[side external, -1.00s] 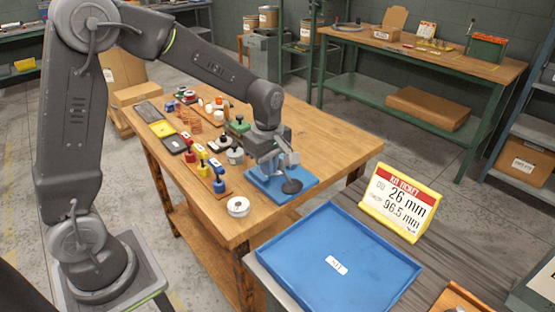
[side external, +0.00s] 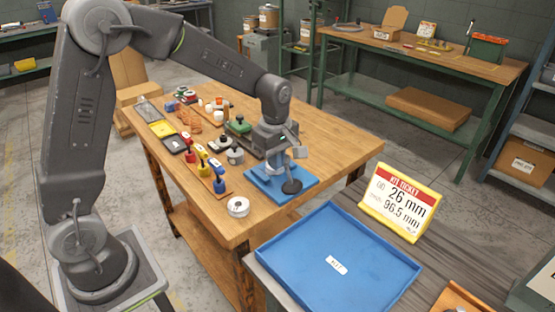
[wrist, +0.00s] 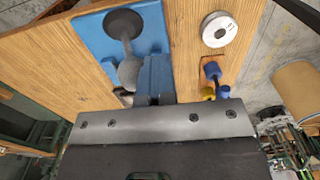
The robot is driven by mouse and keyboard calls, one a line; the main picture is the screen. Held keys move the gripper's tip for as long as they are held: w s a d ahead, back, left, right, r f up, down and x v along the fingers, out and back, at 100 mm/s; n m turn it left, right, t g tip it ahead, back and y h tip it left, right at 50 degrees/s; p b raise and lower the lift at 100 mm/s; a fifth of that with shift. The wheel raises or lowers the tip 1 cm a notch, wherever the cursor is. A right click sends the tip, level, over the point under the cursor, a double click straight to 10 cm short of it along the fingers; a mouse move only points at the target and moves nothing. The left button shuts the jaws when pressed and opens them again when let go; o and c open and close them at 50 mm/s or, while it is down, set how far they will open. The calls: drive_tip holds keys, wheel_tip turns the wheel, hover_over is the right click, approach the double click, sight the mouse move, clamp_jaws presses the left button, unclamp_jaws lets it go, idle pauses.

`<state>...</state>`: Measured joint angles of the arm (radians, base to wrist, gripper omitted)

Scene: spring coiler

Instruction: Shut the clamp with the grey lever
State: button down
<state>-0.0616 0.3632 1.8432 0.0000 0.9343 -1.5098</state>
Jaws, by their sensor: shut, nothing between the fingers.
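A dark round disc (side external: 292,187) on a grey stem lies over the base; in the wrist view the disc (wrist: 123,22) joins a grey rounded part (wrist: 130,70). I cannot tell for sure which part is the grey lever. My gripper (side external: 274,160) is shut and empty, low over the fixture. In the wrist view its blue-grey fingers (wrist: 155,80) look close beside the rounded part; contact is unclear.
A white round spool (side external: 238,207) sits on the bench near the fixture. Red, yellow and blue-handled tools (side external: 218,183) stand to its left. A blue tray (side external: 340,245) and a yellow-framed ticket (side external: 400,203) are at the front right. The bench right of the fixture is clear.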

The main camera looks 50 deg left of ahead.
drive_tip(key=shift+w, duration=0.1)
drive_tip(key=shift+w+r, duration=0.1)
drive_tip(key=shift+w, duration=0.65)
drive_tip(key=shift+w+r, duration=0.15)
drive_tip(key=shift+w, duration=0.6)
drive_tip(key=shift+w, duration=0.8)
